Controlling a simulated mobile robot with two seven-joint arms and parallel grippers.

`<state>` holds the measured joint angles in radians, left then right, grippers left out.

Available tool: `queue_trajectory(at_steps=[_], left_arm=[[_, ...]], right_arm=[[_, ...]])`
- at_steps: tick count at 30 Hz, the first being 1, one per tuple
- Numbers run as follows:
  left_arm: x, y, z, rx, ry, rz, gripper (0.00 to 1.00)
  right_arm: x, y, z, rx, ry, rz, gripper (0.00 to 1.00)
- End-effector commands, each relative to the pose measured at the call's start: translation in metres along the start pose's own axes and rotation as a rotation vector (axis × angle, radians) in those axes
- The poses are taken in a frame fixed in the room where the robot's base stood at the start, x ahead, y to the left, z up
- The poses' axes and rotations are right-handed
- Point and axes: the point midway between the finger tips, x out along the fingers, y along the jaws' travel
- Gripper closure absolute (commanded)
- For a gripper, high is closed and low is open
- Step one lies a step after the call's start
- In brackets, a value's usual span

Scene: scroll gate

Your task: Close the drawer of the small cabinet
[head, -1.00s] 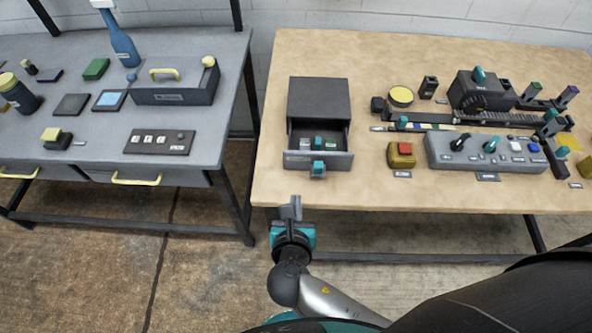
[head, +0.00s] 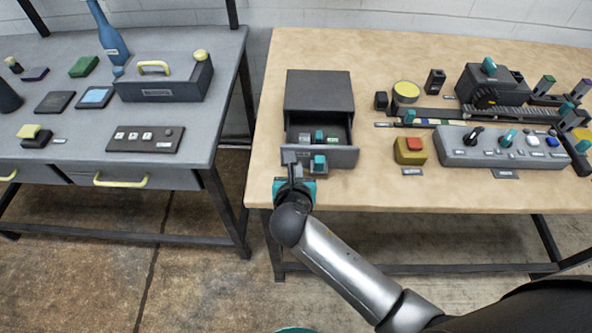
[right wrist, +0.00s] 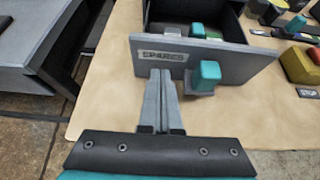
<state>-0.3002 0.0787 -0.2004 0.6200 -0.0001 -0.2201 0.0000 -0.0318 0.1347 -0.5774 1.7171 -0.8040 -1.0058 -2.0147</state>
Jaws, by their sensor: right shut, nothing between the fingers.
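The small dark cabinet (head: 319,92) stands at the left of the wooden table. Its drawer (head: 339,158) is pulled out toward me, with small items inside. The drawer front, with a "SPARES" label and a teal knob (head: 319,162), also shows in the right wrist view (right wrist: 235,60). My right gripper (head: 292,168) is at the left part of the drawer front; in the right wrist view (right wrist: 160,75) its fingers are together and empty, with the tips at the front just below the label, left of the knob. Whether they touch it I cannot tell. My left gripper is not in view.
A yellow box with a red button (head: 410,150) and a grey control panel (head: 500,147) stand to the right on the wooden table (head: 380,190). A grey bench (head: 90,160) with a lidded box is at the left, across a gap. The table front edge is close by.

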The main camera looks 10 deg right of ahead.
Motion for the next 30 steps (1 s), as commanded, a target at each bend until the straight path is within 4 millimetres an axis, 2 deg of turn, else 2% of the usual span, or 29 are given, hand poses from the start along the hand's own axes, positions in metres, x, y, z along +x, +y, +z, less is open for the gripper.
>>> queue_trajectory(at_steps=[17, 24, 30], left_arm=[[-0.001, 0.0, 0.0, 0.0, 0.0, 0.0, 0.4], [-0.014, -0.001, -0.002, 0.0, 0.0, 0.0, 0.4], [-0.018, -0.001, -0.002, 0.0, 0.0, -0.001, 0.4]], right_arm=[[0.009, 0.0, 0.007, -0.002, -0.001, 0.0, 1.0], [0.041, 0.0, 0.028, -0.003, -0.004, 0.0, 1.0], [0.071, 0.0, 0.044, -0.002, -0.004, 0.0, 1.0]])
